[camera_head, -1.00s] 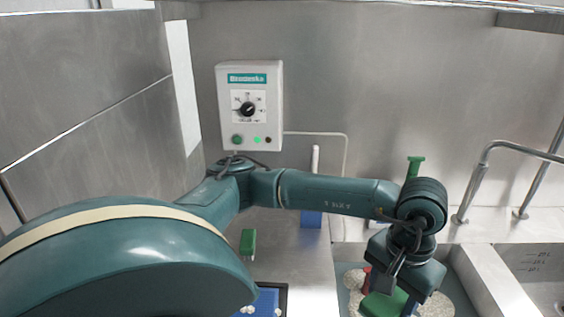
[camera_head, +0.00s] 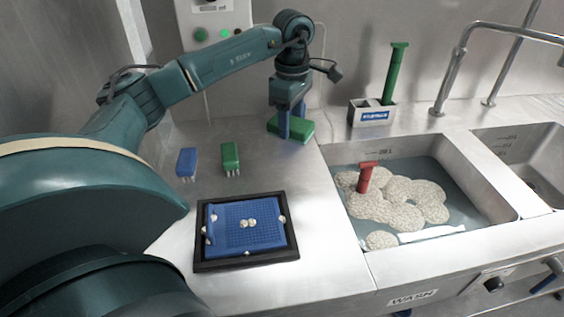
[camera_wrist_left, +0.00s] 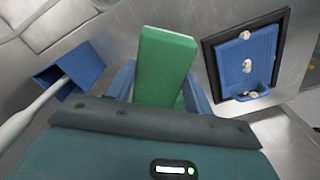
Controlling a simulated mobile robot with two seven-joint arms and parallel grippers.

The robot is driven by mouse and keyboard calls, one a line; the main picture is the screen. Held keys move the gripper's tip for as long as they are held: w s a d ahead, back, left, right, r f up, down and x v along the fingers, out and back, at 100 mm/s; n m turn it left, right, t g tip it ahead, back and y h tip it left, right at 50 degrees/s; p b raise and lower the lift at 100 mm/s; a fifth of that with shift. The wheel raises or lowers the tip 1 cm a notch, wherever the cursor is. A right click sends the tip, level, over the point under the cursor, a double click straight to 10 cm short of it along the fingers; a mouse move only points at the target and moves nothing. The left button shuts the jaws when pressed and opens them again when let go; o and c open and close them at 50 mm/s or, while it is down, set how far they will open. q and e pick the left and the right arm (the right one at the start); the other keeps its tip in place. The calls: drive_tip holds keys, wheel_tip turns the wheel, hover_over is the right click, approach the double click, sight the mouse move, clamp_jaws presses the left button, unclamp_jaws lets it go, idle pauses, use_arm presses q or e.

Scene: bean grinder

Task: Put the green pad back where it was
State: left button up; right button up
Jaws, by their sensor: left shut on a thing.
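In the head view my left gripper (camera_head: 290,128) points down over the back of the steel counter, left of the sink. It is shut on the green pad (camera_head: 303,132), a flat green block. The pad is at or just above the counter; I cannot tell if it touches. In the left wrist view the green pad (camera_wrist_left: 165,62) stands out between the two blue fingers. Its lower part is hidden by the gripper body. My right gripper is not in view.
A blue brush (camera_head: 187,161) and a green brush (camera_head: 230,157) stand left of the pad. A black-framed blue tray (camera_head: 293,240) lies in front. A wet sink (camera_head: 350,160) holds pale sponge-like lumps and a red handle. A holder (camera_head: 357,120) carries a green-handled tool.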

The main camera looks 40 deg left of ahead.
use_arm(q)
drive_tip(key=shift+w+a+f+n+b, duration=0.15)
drive_tip(key=shift+a+f+n, duration=0.1)
drive_tip(key=shift+a+n, duration=0.4)
drive_tip(key=shift+s+a+f+n+b, duration=0.1)
drive_tip(key=shift+a+f+n+b, duration=0.1)
drive_tip(key=shift+a+n, duration=0.4)
hover_over(282, 163)
wheel_tip(282, 163, down, 5)
drive_tip(key=shift+f, duration=0.15)
wheel_tip(282, 163, down, 4)
drive_tip(key=shift+d+f, duration=0.1)
drive_tip(key=shift+f, duration=0.05)
drive_tip(key=shift+f, duration=0.2)
drive_tip(key=o, duration=0.9)
drive_tip(key=shift+o, duration=0.2)
